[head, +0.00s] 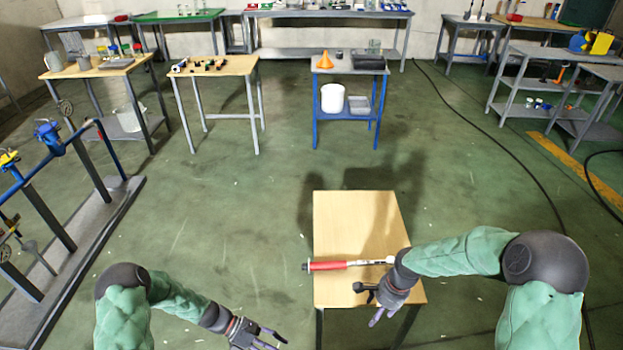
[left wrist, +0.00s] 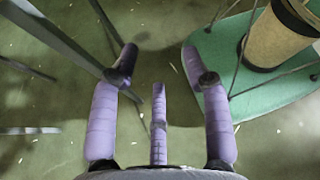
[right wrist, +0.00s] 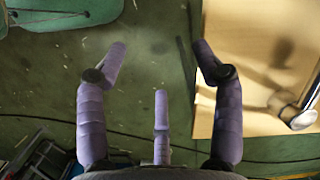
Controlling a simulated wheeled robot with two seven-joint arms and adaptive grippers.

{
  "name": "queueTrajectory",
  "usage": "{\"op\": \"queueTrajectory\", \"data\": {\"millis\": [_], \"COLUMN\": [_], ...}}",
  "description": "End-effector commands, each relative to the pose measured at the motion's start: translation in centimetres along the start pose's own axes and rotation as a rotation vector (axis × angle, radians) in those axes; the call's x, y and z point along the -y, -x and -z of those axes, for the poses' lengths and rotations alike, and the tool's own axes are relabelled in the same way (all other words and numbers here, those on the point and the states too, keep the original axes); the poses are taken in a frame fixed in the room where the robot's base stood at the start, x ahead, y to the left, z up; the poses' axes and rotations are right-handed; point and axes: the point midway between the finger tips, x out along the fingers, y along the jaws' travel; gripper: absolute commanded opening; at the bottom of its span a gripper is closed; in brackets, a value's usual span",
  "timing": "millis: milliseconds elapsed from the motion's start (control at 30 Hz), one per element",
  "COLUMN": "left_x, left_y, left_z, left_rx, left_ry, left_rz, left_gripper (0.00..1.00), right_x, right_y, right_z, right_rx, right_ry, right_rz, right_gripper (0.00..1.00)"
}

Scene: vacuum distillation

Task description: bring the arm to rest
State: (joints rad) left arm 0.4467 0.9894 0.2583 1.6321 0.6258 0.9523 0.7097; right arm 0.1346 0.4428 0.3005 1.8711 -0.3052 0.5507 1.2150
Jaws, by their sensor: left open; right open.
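My left gripper (head: 272,338) is at the bottom of the head view, left of the small wooden table. Its fingers are spread and empty in the left wrist view (left wrist: 157,60), above the green floor. My right gripper (head: 367,304) is by the lower part of the small wooden table (head: 350,222) in the head view. Its fingers are spread in the right wrist view (right wrist: 157,58) with nothing between them. A red-handled tool (head: 328,265) lies across the table, its right end partly hidden by my right wrist. A metal end (right wrist: 298,118) shows on the table in the right wrist view.
A grey rack (head: 75,255) with blue clamps stands at the left. Farther back are a wooden table (head: 222,65) with small parts and a blue cart (head: 347,103). Cables (head: 490,135) lie on the floor at right. The floor between is clear.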

Motion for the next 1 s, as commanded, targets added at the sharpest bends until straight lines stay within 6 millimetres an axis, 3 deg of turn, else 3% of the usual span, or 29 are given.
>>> {"op": "queueTrajectory", "data": {"millis": [100,300,500,733,1000], "left_x": [3.2,7.3,10.0,11.6,11.8], "left_y": [-1.8,-2.9,-2.6,-2.3,-2.3], "left_z": [1.3,3.2,2.6,0.1,-0.7], "left_rx": [-0.181,-0.461,-0.672,-0.796,-0.824], "left_ry": [-0.174,-0.554,-0.986,-1.349,-1.443], "left_rz": [0.039,0.11,0.174,0.197,0.195], "left_gripper": [0.47,0.47,0.47,0.47,0.47], "right_x": [-1.3,-4.0,-7.7,-11.0,-11.8], "right_y": [-3.1,-7.3,-9.8,-10.8,-11.0], "right_z": [-3.1,-7.7,-11.8,-14.4,-14.8], "right_rx": [0.054,0.098,0.093,0.059,0.044], "right_ry": [0.156,0.411,0.646,0.832,0.885], "right_rz": [0.028,0.094,0.142,0.157,0.159], "right_gripper": [0.67,0.67,0.67,0.67,0.67]}}
